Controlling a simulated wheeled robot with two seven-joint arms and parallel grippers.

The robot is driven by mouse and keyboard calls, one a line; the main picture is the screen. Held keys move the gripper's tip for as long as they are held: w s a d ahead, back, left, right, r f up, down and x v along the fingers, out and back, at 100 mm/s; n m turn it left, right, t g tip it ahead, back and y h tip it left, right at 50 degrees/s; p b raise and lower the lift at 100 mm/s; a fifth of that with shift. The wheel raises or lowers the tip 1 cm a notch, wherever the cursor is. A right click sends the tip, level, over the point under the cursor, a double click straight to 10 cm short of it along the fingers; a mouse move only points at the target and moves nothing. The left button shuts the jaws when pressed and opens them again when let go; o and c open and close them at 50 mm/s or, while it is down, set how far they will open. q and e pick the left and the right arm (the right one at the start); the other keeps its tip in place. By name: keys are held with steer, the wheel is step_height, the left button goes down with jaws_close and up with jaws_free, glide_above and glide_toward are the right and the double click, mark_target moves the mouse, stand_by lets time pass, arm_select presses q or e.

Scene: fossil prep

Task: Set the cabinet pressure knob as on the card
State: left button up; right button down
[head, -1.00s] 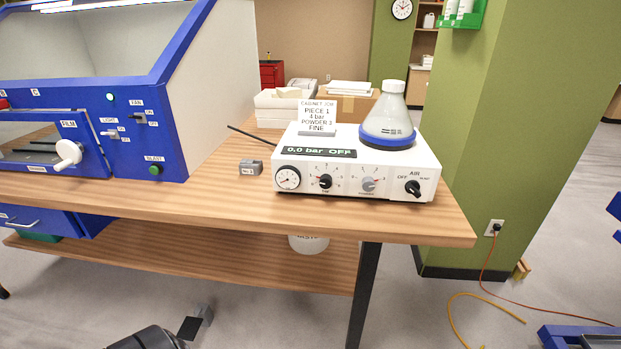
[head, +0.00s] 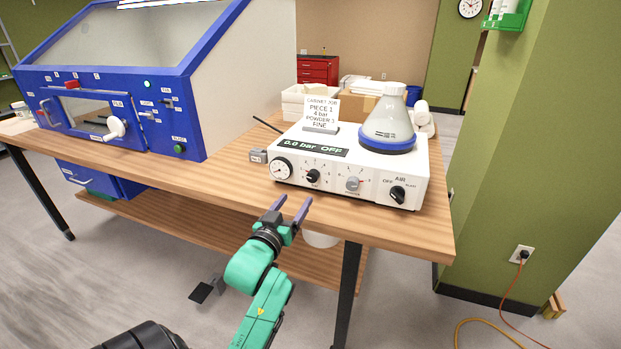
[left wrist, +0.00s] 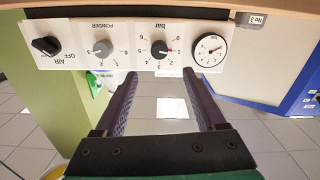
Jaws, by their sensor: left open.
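The white control unit (head: 345,183) stands at the table's front edge. Its black pressure knob (head: 313,176) sits right of the round gauge (head: 281,169); the knob, labelled bar, also shows upside down in the left wrist view (left wrist: 159,49). I cannot surely read its setting. The display (head: 312,146) reads 0.0 bar OFF. The card (head: 321,113) on top reads PIECE 1, 4 bar, POWDER 3, FINE. My left gripper (head: 292,206) is open and empty, in front of and below the knob, apart from it. My right gripper is out of view.
The grey powder knob (head: 353,184) and black air knob (head: 398,194) sit to the right. A flask (head: 389,120) stands on the unit. A small No.3 block (head: 258,156) lies left of it.

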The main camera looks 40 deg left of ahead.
mark_target(312, 178)
arm_select(q)
steer(key=p+x, duration=0.1)
steer(key=x, duration=1.1)
jaws_close()
